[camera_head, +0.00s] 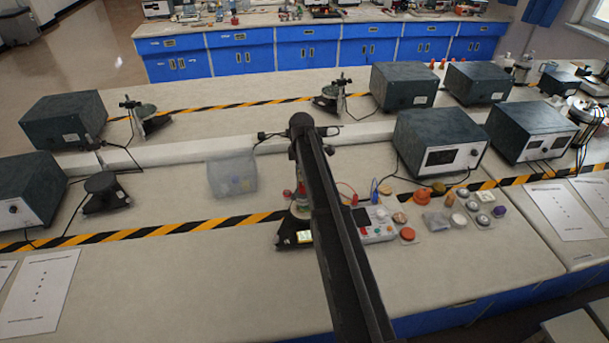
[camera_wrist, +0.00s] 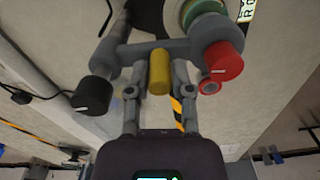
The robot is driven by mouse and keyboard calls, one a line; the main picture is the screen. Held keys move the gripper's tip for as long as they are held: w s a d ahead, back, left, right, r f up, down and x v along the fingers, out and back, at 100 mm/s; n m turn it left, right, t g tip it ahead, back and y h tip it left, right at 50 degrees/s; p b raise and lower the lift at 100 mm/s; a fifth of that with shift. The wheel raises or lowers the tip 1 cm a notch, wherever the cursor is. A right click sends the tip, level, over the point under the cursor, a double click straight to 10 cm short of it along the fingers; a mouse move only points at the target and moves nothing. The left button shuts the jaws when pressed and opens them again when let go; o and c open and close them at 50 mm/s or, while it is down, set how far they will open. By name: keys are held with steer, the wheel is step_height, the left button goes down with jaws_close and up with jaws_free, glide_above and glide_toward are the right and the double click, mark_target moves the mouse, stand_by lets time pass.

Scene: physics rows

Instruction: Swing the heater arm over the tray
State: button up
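An apparatus with a black base (camera_head: 290,238) and red knobs (camera_head: 288,194) stands on the near bench, partly hidden by my arm. In the wrist view, a grey crossbar (camera_wrist: 135,55) carries a black knob (camera_wrist: 92,95), a red knob (camera_wrist: 222,62) and a yellow cylinder (camera_wrist: 159,72). This may be the heater arm; I cannot be sure. A round greenish piece (camera_wrist: 207,27), possibly the tray, shows beyond it. My gripper (camera_wrist: 157,85) has its fingers apart, one on each side of the yellow cylinder, with gaps visible. Contact with the crossbar cannot be told.
A translucent bin (camera_head: 231,176) stands left of the apparatus. Grey power units (camera_head: 440,143) stand further back.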

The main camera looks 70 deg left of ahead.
steer(key=o, duration=0.3)
steer(key=shift+s, duration=0.15)
steer(key=shift+o, duration=0.2)
steer(key=shift+w, duration=0.25)
